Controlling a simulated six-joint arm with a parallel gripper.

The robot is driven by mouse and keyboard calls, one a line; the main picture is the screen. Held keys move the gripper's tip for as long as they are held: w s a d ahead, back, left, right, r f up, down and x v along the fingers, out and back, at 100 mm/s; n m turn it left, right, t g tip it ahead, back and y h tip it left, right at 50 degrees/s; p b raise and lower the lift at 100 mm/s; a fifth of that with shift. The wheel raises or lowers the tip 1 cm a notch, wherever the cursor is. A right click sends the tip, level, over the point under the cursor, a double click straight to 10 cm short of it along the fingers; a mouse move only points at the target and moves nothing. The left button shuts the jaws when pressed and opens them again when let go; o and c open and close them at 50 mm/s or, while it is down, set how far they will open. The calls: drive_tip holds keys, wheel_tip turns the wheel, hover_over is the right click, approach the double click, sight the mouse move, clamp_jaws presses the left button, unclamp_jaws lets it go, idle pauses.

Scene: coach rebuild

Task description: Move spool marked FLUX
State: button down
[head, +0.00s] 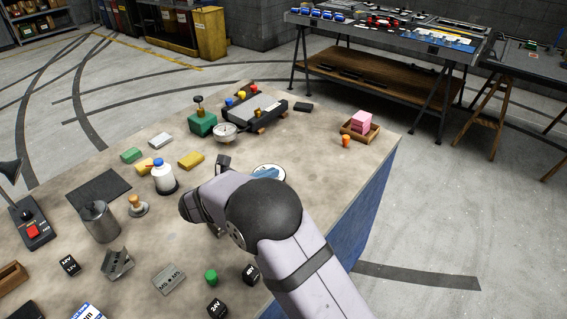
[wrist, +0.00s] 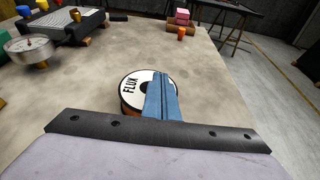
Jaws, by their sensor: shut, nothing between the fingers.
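The spool marked FLUX (wrist: 131,88) lies flat on the tabletop in the wrist view, with a white top face, a dark centre hole and an orange-brown side. My gripper (wrist: 161,78) has blue fingers that are shut together with nothing between them. They cover the right part of the spool's face in this view; I cannot tell whether they touch it. In the head view the white edge of the spool (head: 281,172) shows just beyond my arm's dark joint, which hides its near part. Blue shows over its face there.
A pink block (head: 362,121) in a wooden tray and an orange piece (head: 346,141) stand near the right table edge. A round gauge (head: 225,132) and a green block (head: 202,123) stand farther back. A white bottle (head: 163,176) stands left of my arm. Bare tabletop surrounds the spool.

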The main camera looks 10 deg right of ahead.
drive_tip(key=shift+s+a+f, duration=0.2)
drive_tip(key=shift+s+f, duration=0.2)
drive_tip(key=shift+f, duration=0.2)
drive_tip(key=shift+w+r+p, duration=0.1)
drive_tip(key=shift+r+p, duration=1.05)
drive_tip(key=s+a+b, duration=0.3)
drive_tip(key=s+a, duration=0.5)
drive_tip(key=shift+s+a+b, duration=0.25)
drive_tip(key=shift+b, duration=0.1)
